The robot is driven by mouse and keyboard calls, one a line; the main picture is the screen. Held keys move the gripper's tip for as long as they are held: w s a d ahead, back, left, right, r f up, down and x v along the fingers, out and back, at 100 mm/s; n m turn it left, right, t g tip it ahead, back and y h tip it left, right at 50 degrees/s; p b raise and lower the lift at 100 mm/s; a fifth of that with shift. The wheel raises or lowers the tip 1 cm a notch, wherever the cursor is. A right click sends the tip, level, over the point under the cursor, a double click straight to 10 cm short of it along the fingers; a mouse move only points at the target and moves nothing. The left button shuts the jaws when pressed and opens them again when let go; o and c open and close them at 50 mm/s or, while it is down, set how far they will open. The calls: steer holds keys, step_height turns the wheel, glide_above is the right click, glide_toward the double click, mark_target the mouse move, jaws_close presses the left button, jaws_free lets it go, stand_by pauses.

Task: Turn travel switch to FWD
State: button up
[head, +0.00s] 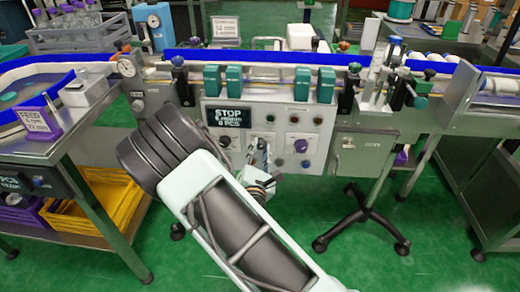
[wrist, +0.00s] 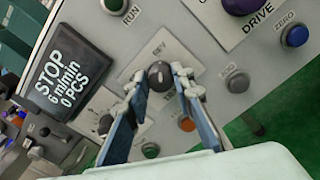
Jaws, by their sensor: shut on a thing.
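The travel switch (wrist: 160,75) is a small black knob on a white plate of the grey control panel (head: 215,160). A word that looks like REV shows on the plate above it in the wrist view; the rest of the lettering is partly hidden or too blurred to read. My gripper (wrist: 158,80) has one fingertip on each side of the knob and is shut on it. In the head view my gripper (head: 263,160) is at the lower middle of the panel, and the knob cannot be made out there.
The display (wrist: 62,77) reads STOP, 6 m/min and 0 PCS. A second black knob (wrist: 105,124) is to the left.

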jaws_close()
steer(key=shift+r+n+p, duration=0.1)
steer(key=shift+n+p, duration=0.2)
steer(key=shift+p, duration=0.2)
steer(key=n+p, duration=0.3)
steer(key=shift+r, duration=0.15)
steer(key=n+p, duration=0.4)
steer(key=n, duration=0.1)
steer(key=shift+a+p, duration=0.1)
steer(key=shift+p, duration=0.2)
steer(key=n+p, duration=0.3)
steer(key=n, duration=0.2)
steer(key=shift+n, duration=0.4)
steer(key=shift+f+n+p, duration=0.15)
steer(key=shift+n+p, duration=0.35)
steer(key=shift+n, duration=0.35)
steer(key=shift+f+n+p, duration=0.15)
steer(key=shift+n+p, duration=0.35)
steer(key=shift+n, duration=0.35)
steer(key=o, duration=1)
jaws_free()
steer(key=shift+a, duration=0.1)
steer(key=shift+c, duration=0.2)
